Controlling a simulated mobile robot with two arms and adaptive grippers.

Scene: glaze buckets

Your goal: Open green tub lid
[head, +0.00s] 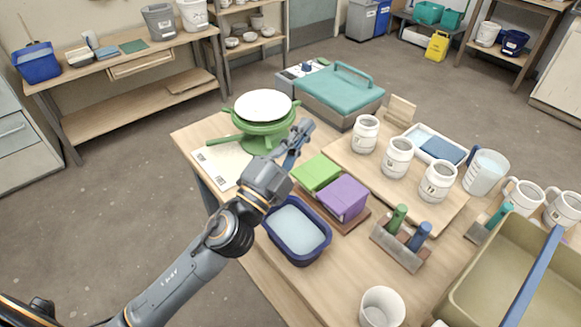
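A small light-green tub (316,173) stands on a brown wooden tray (362,219) on the table, beside a purple tub (343,198). Its flat green top looks closed. My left gripper (302,135) is behind and to the left of the green tub in the picture, between it and the green turntable. Its fingers are seen at an angle, so whether they are open is unclear, and I see nothing held. My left arm crosses in front of the table's left edge. My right gripper is not in view.
A green turntable (257,133) with a white disc stands at the back left. A teal-lidded box (339,87) with a handle is behind. A navy basin (298,232) is in front; white jars (398,157) and a tool holder (399,245) are to the right.

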